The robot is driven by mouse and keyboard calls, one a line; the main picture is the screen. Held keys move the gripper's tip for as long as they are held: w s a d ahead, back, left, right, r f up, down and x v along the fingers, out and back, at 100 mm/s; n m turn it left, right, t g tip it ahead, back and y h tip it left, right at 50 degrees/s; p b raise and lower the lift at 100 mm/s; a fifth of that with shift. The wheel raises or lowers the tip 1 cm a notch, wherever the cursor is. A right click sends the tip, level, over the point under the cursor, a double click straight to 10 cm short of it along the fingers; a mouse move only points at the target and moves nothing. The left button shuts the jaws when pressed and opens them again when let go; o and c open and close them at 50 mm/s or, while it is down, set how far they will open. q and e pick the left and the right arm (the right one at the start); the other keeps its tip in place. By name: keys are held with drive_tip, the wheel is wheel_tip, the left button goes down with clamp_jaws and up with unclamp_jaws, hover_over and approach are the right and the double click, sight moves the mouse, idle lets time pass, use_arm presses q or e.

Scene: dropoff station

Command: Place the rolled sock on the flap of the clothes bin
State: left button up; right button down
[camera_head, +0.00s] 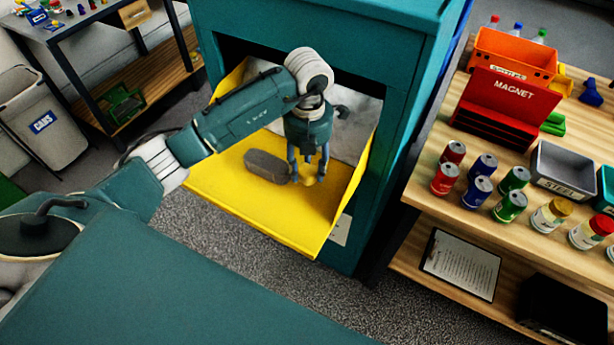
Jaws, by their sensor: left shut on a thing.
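The clothes bin (395,40) is a large teal box with its yellow flap (235,205) folded out. My left gripper (308,176) points down over the flap. A grey rounded oblong thing (267,167) lies on the flap just left of the fingers. My right gripper is not in view.
At right, a wooden shelf holds several cans (480,190), a red magnet box (508,100), an orange bin (510,58) and a grey steel bin (565,170). A grey cans bin (40,115) stands at left. Yellow side walls edge the flap.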

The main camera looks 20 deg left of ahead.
sight(308, 181)
use_arm(q)
wheel_tip(308, 181, down, 5)
drive_tip(key=shift+r+p, duration=0.1)
drive_tip(key=shift+p, duration=0.45)
drive_tip(key=shift+f, duration=0.3)
drive_tip(key=shift+f, duration=0.2)
drive_tip(key=o, duration=1.1)
drive_tip(key=shift+r, duration=0.1)
